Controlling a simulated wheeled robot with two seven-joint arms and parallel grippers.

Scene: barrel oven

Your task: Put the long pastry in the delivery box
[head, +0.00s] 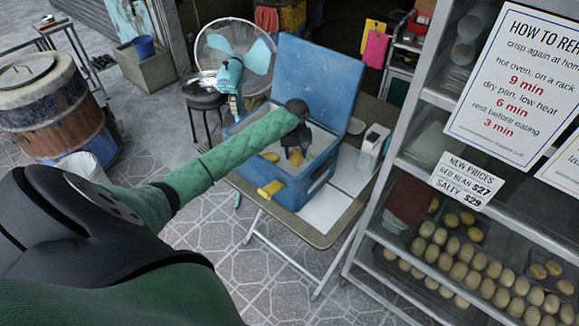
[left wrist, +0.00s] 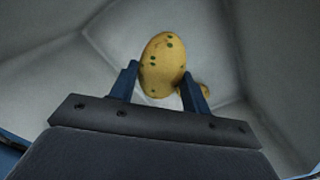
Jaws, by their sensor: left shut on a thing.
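The delivery box (head: 317,68) is blue, with its lid standing open and a pale inside, on a folding table. My left gripper (head: 294,150) reaches down inside it. The gripper, also in the left wrist view (left wrist: 158,88), is shut on a golden oval pastry (left wrist: 162,60) with green specks, apparently the long pastry. In the head view this pastry (head: 295,158) shows below the dark gripper. The box's pale inner walls (left wrist: 225,60) surround it in the left wrist view. Another small pastry piece (head: 270,157) lies in the box to the left. My right gripper is out of view.
The folding table (head: 335,222) carries the box and a white dispenser (head: 372,146). A metal rack (head: 375,215) with trays of several round pastries stands close on the right. A fan (head: 236,48) stands behind the box, and a barrel oven (head: 55,105) is at left.

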